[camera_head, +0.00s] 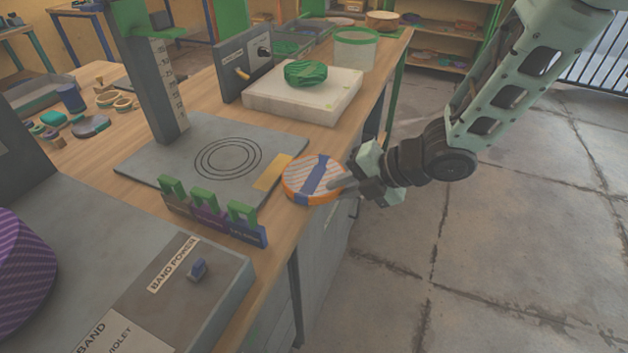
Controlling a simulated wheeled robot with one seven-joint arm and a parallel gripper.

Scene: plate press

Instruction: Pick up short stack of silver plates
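A low round stack (305,175) with a silver-grey striped top, an orange rim and a blue band across it lies at the bench's right edge, just right of the press's base. My gripper (345,184) reaches in from the right, its fingers at the stack's right side. One grey finger overlaps the top near the blue band. The other finger is not clear, so I cannot tell whether the gripper is closed on the stack.
The grey press base (215,135) with ring marks, its upright column (158,85) and a rack with green tabs (205,205) stand left of the stack. A green bundle (309,72) sits on a white block (270,98) behind. A control box (165,290) is in front. The floor at right is clear.

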